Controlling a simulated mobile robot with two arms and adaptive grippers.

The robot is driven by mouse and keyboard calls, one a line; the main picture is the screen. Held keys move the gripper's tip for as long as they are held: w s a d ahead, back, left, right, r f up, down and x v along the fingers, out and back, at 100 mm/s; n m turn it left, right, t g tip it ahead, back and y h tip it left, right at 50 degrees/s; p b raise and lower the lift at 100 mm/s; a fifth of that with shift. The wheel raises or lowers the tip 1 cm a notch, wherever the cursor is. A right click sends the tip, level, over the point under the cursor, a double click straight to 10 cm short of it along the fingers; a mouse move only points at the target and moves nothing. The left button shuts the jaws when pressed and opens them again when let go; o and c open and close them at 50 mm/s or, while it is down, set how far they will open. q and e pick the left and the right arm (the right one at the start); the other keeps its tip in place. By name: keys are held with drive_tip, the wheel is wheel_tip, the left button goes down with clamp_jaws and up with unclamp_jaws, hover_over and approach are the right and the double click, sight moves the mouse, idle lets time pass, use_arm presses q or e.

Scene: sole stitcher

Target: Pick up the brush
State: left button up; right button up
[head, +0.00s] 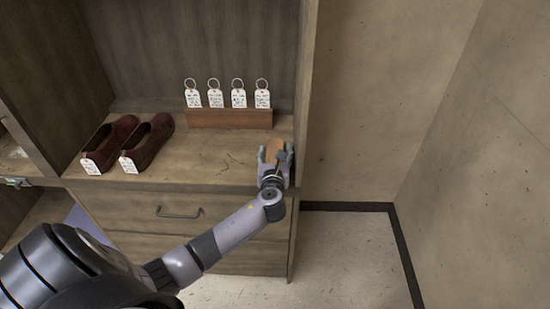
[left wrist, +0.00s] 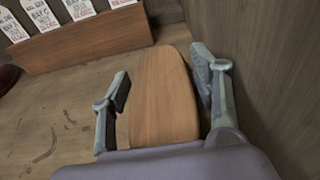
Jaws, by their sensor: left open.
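The brush (left wrist: 162,95) shows as a tapered tan wooden back lying on the shelf top. In the left wrist view it lies between the two open fingers of my left gripper (left wrist: 160,85), with a small gap at the left finger. Its near end is hidden behind the gripper body. In the head view the brush (head: 275,146) is partly hidden by my left gripper (head: 275,155) at the right end of the shelf. No bristles show. My right gripper is not in view.
A wooden block (head: 230,118) holding several white tags stands behind, to the left. Brown shoes (head: 148,143) with tags sit further left on the shelf (head: 205,165). The cabinet's side panel (left wrist: 262,70) rises close to the right finger. A drawer (head: 180,217) is below.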

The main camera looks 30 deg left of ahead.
use_arm(q)
drive_tip(key=shift+c, duration=0.2)
drive_tip(key=c, duration=0.9)
drive_tip(key=shift+c, duration=0.4)
drive_tip(key=shift+r, duration=0.1)
